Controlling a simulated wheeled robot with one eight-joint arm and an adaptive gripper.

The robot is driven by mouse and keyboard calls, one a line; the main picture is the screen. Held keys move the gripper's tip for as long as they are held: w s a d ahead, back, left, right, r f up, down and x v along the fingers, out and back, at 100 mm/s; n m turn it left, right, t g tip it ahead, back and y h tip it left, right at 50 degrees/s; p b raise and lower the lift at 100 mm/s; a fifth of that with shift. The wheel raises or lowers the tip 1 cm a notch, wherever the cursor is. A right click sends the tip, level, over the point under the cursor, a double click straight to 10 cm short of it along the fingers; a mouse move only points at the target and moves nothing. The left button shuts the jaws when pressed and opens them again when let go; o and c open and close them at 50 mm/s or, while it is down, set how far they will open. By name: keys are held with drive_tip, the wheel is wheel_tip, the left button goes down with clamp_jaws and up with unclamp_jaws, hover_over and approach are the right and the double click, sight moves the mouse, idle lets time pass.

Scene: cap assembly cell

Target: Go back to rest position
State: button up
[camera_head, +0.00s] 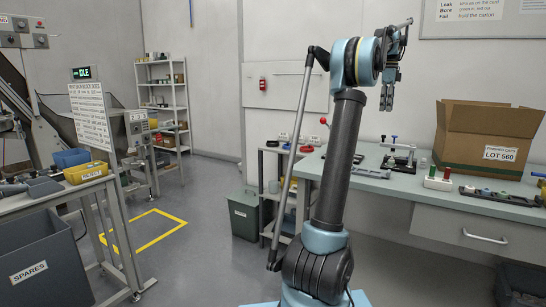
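My arm stands in the middle of the camera_head view, its dark link upright and its blue-and-black joint folded over at the top. My gripper (389,103) hangs from the wrist to the right of that joint, with its fingers pointing down. It is high in front of the pale wall, well above the workbench (375,187). Nothing shows in or below its fingertips. The fingers look close together from this angle, and whether they are open or shut is not clear.
A green bin (243,215) stands on the floor. A left table holds yellow (86,173) and blue (71,158) bins. Floor between is clear.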

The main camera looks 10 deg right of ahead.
drive_tip(key=s+a+f+n, duration=0.3)
drive_tip(key=s+a+n, duration=0.1)
drive_tip(key=a, duration=0.6)
drive_tip(key=s+a+f+n+t, duration=0.1)
drive_tip(key=s+a+f+n, duration=0.25)
drive_tip(key=a, duration=0.75)
drive_tip(key=s+a+f+n, duration=0.3)
drive_tip(key=s+a+n, duration=0.2)
drive_tip(key=a, duration=0.5)
drive_tip(key=s+a+f+n, duration=0.4)
drive_tip(key=s+f, duration=0.3)
drive_tip(key=f, duration=0.2)
drive_tip(key=s+a+f+n, duration=0.5)
drive_tip(key=s+f, duration=0.3)
drive_tip(key=f, duration=0.2)
drive_tip(key=s+a+f+n+t, duration=0.1)
drive_tip(key=s+a+f+n, duration=0.3)
drive_tip(key=s+a+f, duration=0.2)
wheel_tip(320, 180, down, 4)
drive_tip(key=shift+s+a+r, duration=0.25)
drive_tip(key=shift+s+a, duration=0.1)
drive_tip(key=shift+s, duration=0.65)
drive_tip(key=shift+n, duration=0.25)
drive_tip(key=shift+w+f, duration=0.2)
drive_tip(key=shift+w, duration=0.25)
